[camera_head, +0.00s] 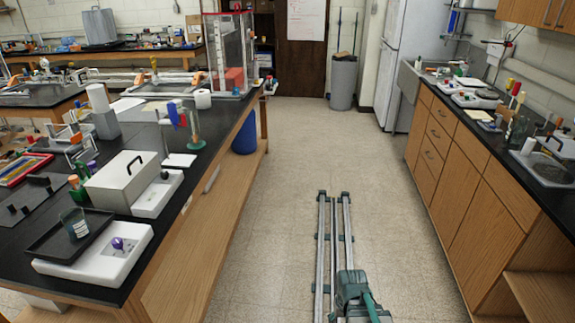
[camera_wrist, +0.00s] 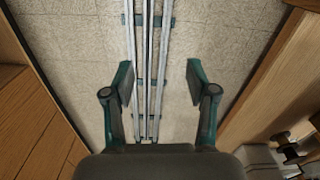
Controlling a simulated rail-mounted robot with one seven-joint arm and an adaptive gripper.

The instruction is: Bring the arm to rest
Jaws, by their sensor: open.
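My gripper (camera_wrist: 160,84) shows in the wrist view with its two fingers spread wide apart and nothing between them. It points down toward the floor, over the metal rails (camera_wrist: 146,60). In the head view the gripper cannot be made out; part of my green arm or base shows at the bottom, over the rails (camera_head: 333,240).
A black-topped bench (camera_head: 222,118) with many items stands on the left, including a white box (camera_head: 120,185) and a black tray (camera_head: 50,245). Wooden cabinets (camera_head: 450,170) with a black counter stand on the right. A grey bin (camera_head: 343,82) stands at the back.

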